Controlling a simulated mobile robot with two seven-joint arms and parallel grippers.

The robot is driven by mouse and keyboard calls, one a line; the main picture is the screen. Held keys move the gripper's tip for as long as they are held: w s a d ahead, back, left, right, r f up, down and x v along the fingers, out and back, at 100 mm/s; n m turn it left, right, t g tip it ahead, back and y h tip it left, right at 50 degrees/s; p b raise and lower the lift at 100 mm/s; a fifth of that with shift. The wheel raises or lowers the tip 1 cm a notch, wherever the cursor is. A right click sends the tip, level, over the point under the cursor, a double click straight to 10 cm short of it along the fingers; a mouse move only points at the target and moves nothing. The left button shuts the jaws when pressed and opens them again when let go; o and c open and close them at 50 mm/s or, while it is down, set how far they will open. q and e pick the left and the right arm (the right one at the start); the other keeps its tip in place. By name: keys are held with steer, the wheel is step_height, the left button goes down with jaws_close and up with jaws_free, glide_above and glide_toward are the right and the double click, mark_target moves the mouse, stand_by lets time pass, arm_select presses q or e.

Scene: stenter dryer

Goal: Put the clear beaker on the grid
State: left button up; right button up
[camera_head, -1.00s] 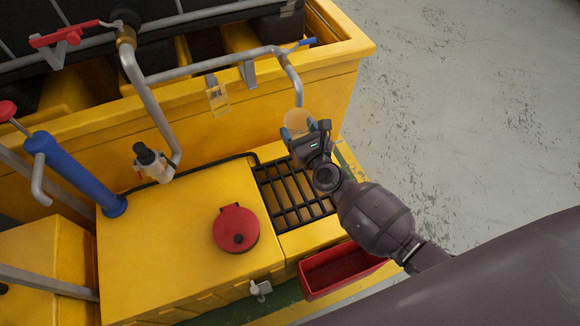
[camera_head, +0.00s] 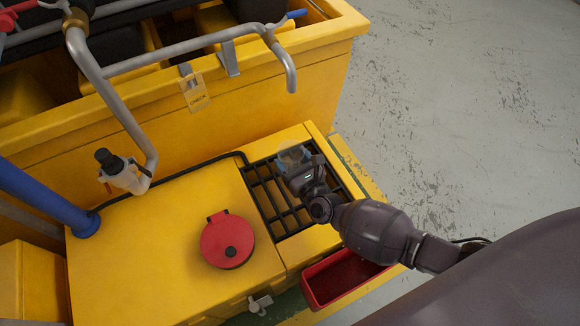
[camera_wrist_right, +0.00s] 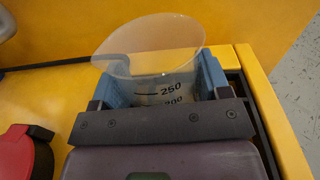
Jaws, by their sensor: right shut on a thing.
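The clear beaker (camera_wrist_right: 150,50) is held in my right gripper (camera_wrist_right: 155,88), between its two blue fingers, with black markings 250 and 200 showing on its wall. In the head view the beaker (camera_head: 294,156) is small and partly hidden by my right gripper (camera_head: 297,170). It is over the far part of the black grid (camera_head: 277,208), which is set in the yellow machine top. I cannot tell whether the beaker touches the bars. My left gripper is not in view.
A red round lid (camera_head: 227,241) lies on the yellow top (camera_head: 150,255) left of the grid. A red tray (camera_head: 342,276) sits at the near side. A grey pipe outlet (camera_head: 290,75) hangs beyond the grid. A blue pipe (camera_head: 45,200) stands at left.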

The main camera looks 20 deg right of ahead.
mark_target(292, 169)
step_height(292, 169, down, 4)
steer(key=shift+s+r+b, duration=0.1)
steer(key=shift+b, duration=0.65)
steer(key=shift+f, duration=0.2)
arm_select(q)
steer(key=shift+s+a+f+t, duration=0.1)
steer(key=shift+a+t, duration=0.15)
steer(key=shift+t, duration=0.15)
arm_select(e)
steer(key=shift+r, duration=0.15)
steer(key=shift+f, duration=0.3)
steer(key=o, duration=0.5)
steer(key=shift+b, duration=0.35)
steer(key=shift+c, duration=0.2)
steer(key=o, duration=0.5)
steer(key=shift+c, duration=0.2)
steer(key=shift+r, duration=0.1)
